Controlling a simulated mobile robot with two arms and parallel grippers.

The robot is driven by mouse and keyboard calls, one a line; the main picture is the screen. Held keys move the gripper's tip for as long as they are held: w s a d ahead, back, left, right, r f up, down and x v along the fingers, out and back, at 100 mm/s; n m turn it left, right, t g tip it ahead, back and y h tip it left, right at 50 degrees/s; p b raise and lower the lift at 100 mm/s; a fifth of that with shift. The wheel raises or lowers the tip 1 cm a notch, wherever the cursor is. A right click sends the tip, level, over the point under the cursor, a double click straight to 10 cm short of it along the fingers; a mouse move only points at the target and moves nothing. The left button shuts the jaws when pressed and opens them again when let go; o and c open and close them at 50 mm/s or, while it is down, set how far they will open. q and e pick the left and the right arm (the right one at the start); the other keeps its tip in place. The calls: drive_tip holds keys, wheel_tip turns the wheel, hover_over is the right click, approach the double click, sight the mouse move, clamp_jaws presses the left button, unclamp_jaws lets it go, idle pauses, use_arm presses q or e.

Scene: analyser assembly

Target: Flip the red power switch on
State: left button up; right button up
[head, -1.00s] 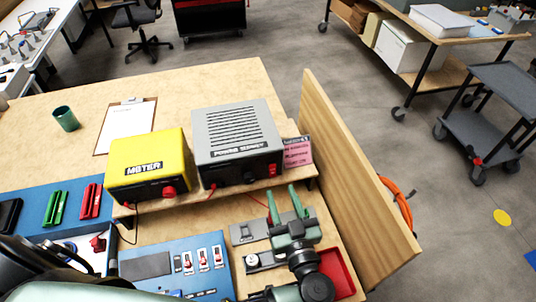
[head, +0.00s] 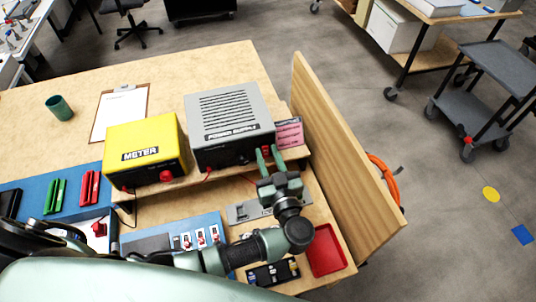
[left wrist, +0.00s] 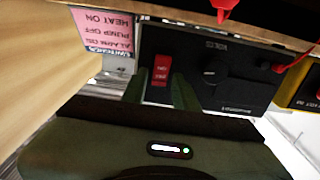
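The grey power supply (head: 232,125) stands on a wooden shelf at the back of the bench. Its red power switch (head: 267,149) is at the right end of its front face. In the left wrist view the red switch (left wrist: 161,70) shows upside down, with ON and OFF lettering, beside the VOLTS knob (left wrist: 212,73). My left gripper (head: 270,158) points at the switch, with its green fingers close to the panel. The fingers (left wrist: 158,92) are partly open, one on each side of the switch's lower part in the picture. Contact cannot be told. My right gripper is not in view.
A yellow meter (head: 145,150) stands left of the supply, with red leads in front. A pink label card (head: 289,133) is just right of the switch. A wooden side panel (head: 345,160) bounds the bench on the right. A red tray (head: 326,250) lies at the front right.

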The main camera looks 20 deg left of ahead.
use_arm(q)
clamp_jaws()
drive_tip(key=shift+f+t+y, duration=0.2)
drive_tip(key=shift+t+y, duration=0.1)
drive_tip(key=shift+y, duration=0.1)
drive_tip(key=f+t+y+b, duration=0.1)
drive_tip(key=t+y+b, duration=0.1)
drive_tip(key=b, duration=0.4)
drive_tip(key=shift+s+f+t+b, duration=0.1)
drive_tip(key=shift+f+t+b, duration=0.1)
drive_tip(key=shift+t+b, duration=0.35)
drive_tip(key=shift+d+r+t, duration=0.1)
drive_tip(key=shift+r+t, duration=0.05)
drive_tip(key=shift+t, duration=0.2)
drive_tip(key=shift+r, duration=0.1)
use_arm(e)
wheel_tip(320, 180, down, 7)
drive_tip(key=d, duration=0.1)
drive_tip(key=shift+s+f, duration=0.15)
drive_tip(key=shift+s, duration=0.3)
use_arm(q)
drive_tip(key=shift+o, duration=2.1)
unclamp_jaws()
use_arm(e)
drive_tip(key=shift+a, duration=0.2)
